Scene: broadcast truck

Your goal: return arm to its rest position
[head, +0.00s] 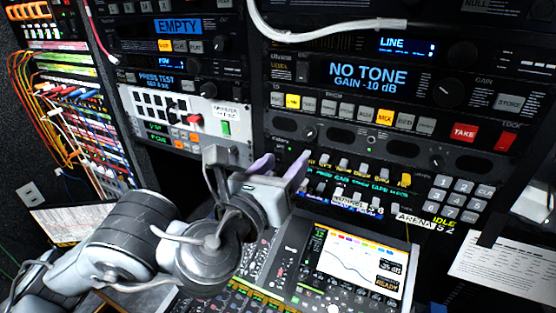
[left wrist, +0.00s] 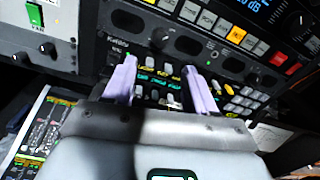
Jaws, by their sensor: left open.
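My left gripper (head: 278,168) reaches in from the left in the head view, in front of the rack and above the mixing console. Its two pale purple fingers are apart with nothing between them. In the left wrist view the open gripper (left wrist: 160,85) points at a row of lit switches and labels on the rack. I cannot tell whether the fingertips touch the panel. My right gripper is not in view.
The rack holds a panel reading NO TONE (head: 368,77) and a switch panel (head: 185,118) with a green switch. A console (head: 265,262) with a lit screen (head: 355,262) lies below the arm. A white cable (head: 330,30) hangs at the top. Patch cables (head: 30,90) hang at the left. A printed sheet (head: 505,262) is at the right.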

